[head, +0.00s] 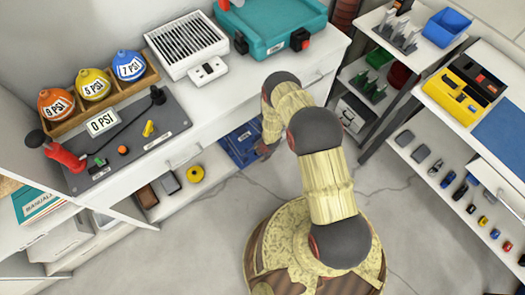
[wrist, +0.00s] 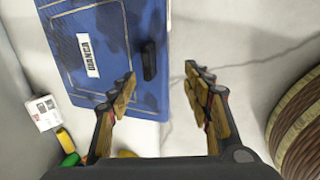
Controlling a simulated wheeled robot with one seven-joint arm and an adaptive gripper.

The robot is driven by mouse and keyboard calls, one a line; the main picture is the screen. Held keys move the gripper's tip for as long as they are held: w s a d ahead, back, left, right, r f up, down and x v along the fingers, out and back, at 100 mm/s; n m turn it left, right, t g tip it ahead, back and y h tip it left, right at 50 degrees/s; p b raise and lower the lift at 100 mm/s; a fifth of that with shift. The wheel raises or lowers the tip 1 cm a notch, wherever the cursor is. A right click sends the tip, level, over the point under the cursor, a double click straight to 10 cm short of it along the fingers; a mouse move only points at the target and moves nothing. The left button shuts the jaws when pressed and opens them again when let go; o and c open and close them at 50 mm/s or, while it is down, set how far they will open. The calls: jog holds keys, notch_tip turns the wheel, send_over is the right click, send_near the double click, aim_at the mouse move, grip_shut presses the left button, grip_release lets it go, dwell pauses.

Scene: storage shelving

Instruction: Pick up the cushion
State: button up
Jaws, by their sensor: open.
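I cannot make out anything that is clearly a cushion in either view. My gripper (wrist: 159,75) is open, with nothing between its fingers in the wrist view. Ahead of it and to the left is a blue, dark-patterned box-like thing (wrist: 110,45) with a white label and a small black handle. In the head view, a blue thing (head: 240,145) sits low by the counter, partly hidden behind my arm. My gripper is reaching down beside it there, mostly hidden by the arm.
A white counter (head: 185,100) holds a teal case (head: 275,25), a vented white box (head: 185,45) and colored PSI flasks (head: 92,85). Shelving with tools (head: 440,165) stands at the right. Pale floor (head: 205,240) is open between. Small yellow and green things (wrist: 67,148) lie at the wrist view's lower left.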

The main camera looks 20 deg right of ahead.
jog(key=v, duration=0.7)
jog(key=shift+s, duration=0.1)
jog(key=shift+c, duration=0.5)
